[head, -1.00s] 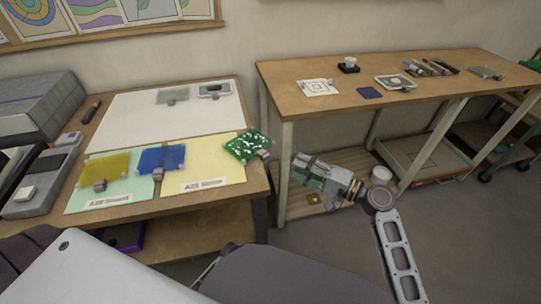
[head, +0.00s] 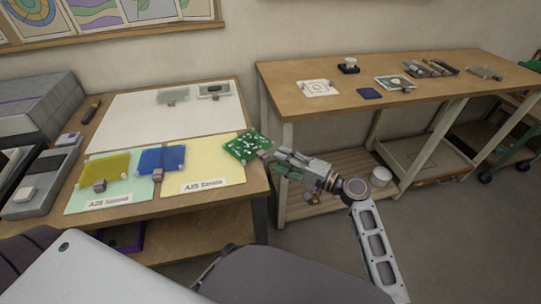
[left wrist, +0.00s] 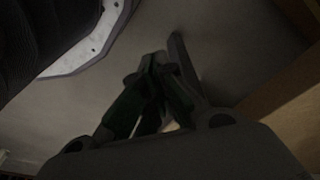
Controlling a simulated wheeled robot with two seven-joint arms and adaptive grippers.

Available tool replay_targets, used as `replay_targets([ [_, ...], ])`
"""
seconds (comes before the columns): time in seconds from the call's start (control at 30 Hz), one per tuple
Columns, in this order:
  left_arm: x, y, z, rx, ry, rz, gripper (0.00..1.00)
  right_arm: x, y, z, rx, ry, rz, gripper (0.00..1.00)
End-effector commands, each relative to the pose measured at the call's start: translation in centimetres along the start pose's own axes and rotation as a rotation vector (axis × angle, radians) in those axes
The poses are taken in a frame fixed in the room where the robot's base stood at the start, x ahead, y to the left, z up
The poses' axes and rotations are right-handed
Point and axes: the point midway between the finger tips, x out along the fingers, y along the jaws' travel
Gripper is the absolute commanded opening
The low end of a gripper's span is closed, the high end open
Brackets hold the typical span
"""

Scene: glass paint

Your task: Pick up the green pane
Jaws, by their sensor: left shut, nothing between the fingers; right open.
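The green pane (head: 246,147), with white marks on it, lies at the right edge of the left table, partly on the yellow sheet (head: 208,177). A small purplish block is at its right corner. My right gripper (head: 272,157) is open, just right of the pane with its fingertips close to that corner block; whether they touch cannot be told. The left wrist view shows my left gripper (left wrist: 160,70) shut and empty, in a dark area. My left gripper does not show in the head view.
A yellow pane (head: 104,167) and a blue pane (head: 161,159) lie left of the green one, over a pale green sheet (head: 84,200). A white board (head: 150,125) lies behind them. The higher right table (head: 440,92) holds small tools. Open floor lies between the tables' fronts.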

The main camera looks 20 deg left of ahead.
Motion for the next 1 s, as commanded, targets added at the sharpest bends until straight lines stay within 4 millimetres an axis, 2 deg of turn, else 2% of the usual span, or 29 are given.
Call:
replay_targets([
  [0.17, -0.3, 0.1, -0.2, 0.001, 0.0, 0.001, 0.0, 1.6, 0.1, 0.0, 0.0, -0.001, -0.001, 0.41],
  [0.4, -1.8, 0.3, -0.7, 0.003, -0.001, 0.005, 0.0, 3.2, 0.1, 0.0, -0.001, 0.0, 0.0, 0.41],
  [0.87, -2.2, 0.6, -0.5, 0.001, -0.005, 0.011, 0.0, 3.7, 0.0, 0.0, 0.0, 0.0, 0.001, 0.41],
  [1.0, -2.1, 0.6, -0.4, 0.001, -0.006, 0.011, 0.0, 3.7, 0.0, 0.0, 0.0, 0.0, 0.001, 0.32],
])
